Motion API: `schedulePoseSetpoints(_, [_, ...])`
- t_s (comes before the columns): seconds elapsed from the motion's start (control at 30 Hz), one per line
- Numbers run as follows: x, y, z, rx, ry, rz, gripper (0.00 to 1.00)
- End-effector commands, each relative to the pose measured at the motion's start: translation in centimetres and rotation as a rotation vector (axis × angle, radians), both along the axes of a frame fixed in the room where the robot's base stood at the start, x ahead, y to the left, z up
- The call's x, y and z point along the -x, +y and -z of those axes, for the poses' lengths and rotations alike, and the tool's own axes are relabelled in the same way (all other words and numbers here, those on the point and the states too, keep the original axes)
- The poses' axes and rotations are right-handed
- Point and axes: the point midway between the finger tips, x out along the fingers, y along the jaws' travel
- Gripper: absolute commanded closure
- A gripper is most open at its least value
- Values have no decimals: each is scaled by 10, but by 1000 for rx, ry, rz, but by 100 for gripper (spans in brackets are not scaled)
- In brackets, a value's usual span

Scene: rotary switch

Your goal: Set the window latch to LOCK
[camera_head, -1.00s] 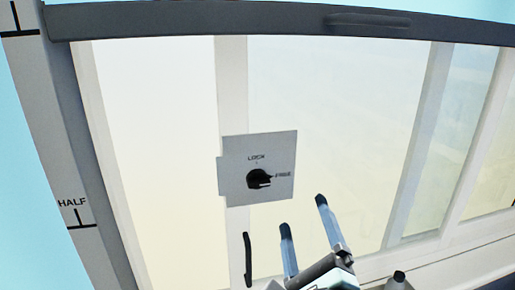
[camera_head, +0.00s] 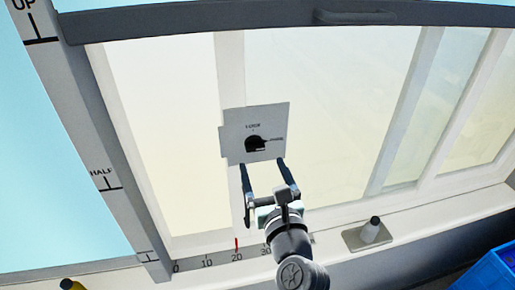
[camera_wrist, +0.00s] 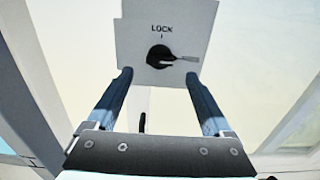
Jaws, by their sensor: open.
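The window latch is a black rotary knob (camera_head: 255,145) on a light grey plate (camera_head: 232,130), mounted on the white window frame. In the wrist view, the knob (camera_wrist: 160,56) sits below the LOCK label (camera_wrist: 162,29) and its tick. Its pointer appears turned to the right, toward a side label too small to read. My gripper (camera_head: 262,163) is open and empty, just below the knob in the picture. In the wrist view the two fingertips (camera_wrist: 158,74) are spread to either side below the knob. I cannot tell whether they touch the plate.
A black handle (camera_wrist: 142,122) shows below the plate, partly behind my gripper. A grey blind bar (camera_head: 290,16) crosses the top. A side scale (camera_head: 85,150) with HALF stands left.

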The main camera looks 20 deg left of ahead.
Motion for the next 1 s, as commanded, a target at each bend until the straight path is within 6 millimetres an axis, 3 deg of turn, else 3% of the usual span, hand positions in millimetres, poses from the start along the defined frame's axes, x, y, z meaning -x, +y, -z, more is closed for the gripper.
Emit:
schedulePoseSetpoints(0.3, [-38, 26, -1, 1, -1, -1, 15])
schedulePoseSetpoints(0.77, [-46, 32, 0, 2, -1, -1, 15])
schedulePoseSetpoints(1.0, [-46, 32, 0, 2, -1, 0, 55])
